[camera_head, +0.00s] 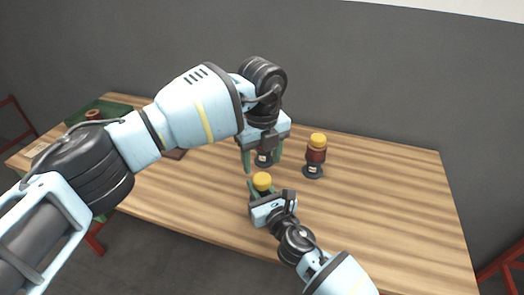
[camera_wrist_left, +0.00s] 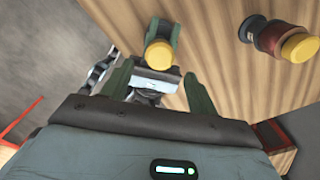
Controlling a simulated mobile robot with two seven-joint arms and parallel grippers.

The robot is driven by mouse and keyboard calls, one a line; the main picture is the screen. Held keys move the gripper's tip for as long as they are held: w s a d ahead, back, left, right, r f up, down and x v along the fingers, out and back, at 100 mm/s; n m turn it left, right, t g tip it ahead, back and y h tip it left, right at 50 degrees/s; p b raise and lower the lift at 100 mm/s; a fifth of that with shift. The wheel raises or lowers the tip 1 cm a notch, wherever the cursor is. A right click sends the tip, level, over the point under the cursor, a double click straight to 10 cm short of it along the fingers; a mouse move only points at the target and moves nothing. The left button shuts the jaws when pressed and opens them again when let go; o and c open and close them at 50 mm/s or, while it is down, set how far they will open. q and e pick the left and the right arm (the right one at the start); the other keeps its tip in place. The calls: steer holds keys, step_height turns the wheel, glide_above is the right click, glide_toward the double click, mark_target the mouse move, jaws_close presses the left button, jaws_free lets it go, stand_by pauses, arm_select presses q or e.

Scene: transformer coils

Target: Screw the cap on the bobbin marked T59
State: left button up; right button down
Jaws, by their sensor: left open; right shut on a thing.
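My left gripper (camera_head: 262,160) is open and hangs over the table. My right gripper (camera_head: 262,188) is shut on a yellow cap (camera_head: 262,181), just in front of and below the left gripper. In the left wrist view the yellow cap (camera_wrist_left: 159,53) sits between the right gripper's green fingers, beyond the open left fingers (camera_wrist_left: 158,90). I cannot tell what is below the cap. The T59 mark is not readable.
A red-brown bobbin (camera_head: 316,156) with a yellow top stands upright on a dark base, right of the grippers; it also shows in the left wrist view (camera_wrist_left: 270,38). A green tray (camera_head: 104,107) with a coil lies at the far left. The table's right side is clear.

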mark_target(262, 177)
arm_select(q)
steer(key=shift+f, duration=3.05)
steer(key=c, duration=1)
steer(key=m, duration=0.5)
steer(key=shift+m, duration=0.4)
steer(key=m, duration=0.4)
steer(key=shift+m, duration=0.4)
steer(key=m, duration=0.4)
steer(key=shift+m, duration=0.4)
steer(key=m, duration=0.6)
steer(key=o, duration=1.2)
steer(key=shift+c, duration=0.2)
